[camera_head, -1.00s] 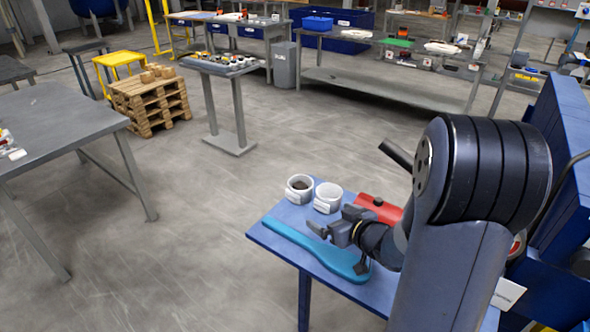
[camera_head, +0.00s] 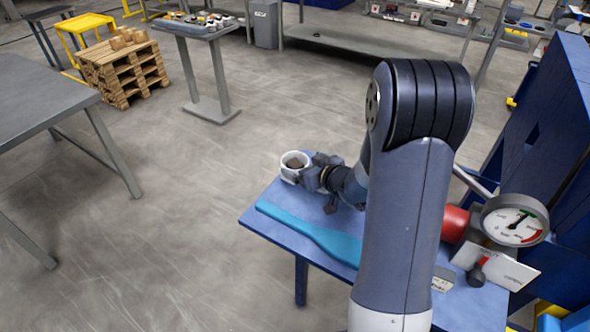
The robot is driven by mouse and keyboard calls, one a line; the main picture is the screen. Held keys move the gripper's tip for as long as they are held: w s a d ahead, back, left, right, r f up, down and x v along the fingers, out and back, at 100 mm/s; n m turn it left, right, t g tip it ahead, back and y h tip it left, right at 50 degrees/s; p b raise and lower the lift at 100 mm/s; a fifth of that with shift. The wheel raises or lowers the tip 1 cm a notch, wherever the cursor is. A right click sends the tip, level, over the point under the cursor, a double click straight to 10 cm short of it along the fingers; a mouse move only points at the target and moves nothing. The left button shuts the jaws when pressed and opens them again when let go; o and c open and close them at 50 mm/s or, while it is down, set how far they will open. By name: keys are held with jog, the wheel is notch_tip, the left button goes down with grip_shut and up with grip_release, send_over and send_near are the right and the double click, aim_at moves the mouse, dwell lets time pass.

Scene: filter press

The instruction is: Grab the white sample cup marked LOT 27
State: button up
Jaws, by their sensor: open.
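A white cup (camera_head: 294,157) with dark contents stands on the far left part of the small blue table (camera_head: 250,222). No lettering on it can be read. My gripper (camera_head: 304,174) is open and right at this cup, its fingertips overlapping the cup's right side in the picture. I cannot tell whether they touch it or whether the cup is between them. A second white cup, seen earlier just right of this one, is not visible now; my gripper and arm cover that area.
A teal long-handled tool (camera_head: 310,232) lies along the table's front. A pressure gauge (camera_head: 515,220), a red part (camera_head: 455,224) and a white sign (camera_head: 497,266) are at the right. A blue machine (camera_head: 555,130) stands behind them. A grey table (camera_head: 45,95) is at left.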

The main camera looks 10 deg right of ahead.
aim_at(293, 160)
jog(key=x, duration=0.4)
jog(key=shift+s+a+f, duration=0.1)
jog(key=shift+f, duration=0.1)
jog(key=c, duration=1.1)
